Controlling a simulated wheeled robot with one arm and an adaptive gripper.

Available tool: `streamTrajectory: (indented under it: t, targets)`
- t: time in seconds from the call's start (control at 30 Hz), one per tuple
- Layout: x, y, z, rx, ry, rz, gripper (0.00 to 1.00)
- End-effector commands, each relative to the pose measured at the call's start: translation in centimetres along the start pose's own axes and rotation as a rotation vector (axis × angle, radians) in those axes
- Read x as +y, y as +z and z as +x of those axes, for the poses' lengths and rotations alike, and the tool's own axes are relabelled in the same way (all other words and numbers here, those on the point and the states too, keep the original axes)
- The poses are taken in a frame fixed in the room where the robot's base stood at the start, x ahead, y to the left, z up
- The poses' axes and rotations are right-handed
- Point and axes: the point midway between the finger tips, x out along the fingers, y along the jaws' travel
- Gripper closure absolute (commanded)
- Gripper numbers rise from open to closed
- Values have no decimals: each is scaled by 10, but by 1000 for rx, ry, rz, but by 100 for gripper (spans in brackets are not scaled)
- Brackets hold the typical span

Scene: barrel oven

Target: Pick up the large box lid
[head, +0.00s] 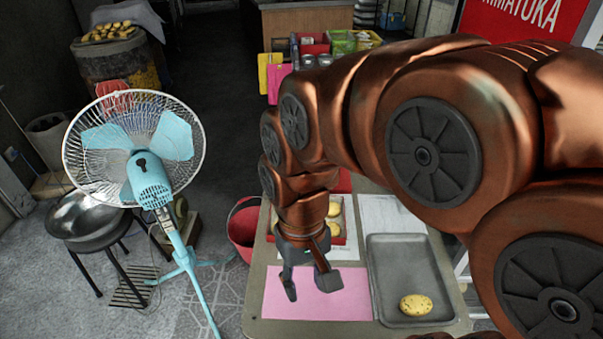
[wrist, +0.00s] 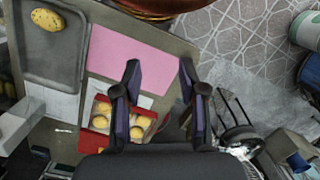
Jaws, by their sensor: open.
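A red piece (head: 342,183) also shows behind my arm in the head view. My gripper (head: 309,283) is open and empty, pointing down over the pink sheet (head: 318,305) in the head view. Its spread fingers also show in the wrist view (wrist: 159,70).
A grey tray (head: 393,277) with one potato (head: 416,305) is on the table's right. White paper (head: 388,213) lies behind it. A blue fan (head: 150,180), metal bowl (head: 85,217) and red bucket (head: 242,228) stand left of the table.

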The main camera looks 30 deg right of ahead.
Motion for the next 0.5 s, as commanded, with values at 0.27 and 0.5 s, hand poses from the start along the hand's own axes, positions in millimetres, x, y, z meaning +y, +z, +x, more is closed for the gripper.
streamTrajectory:
  t: [0.27,0.5]
  targets:
    - [-10,-83,-35,2,-81,223,58]
    - [-7,-154,-56,-5,-152,422,58]
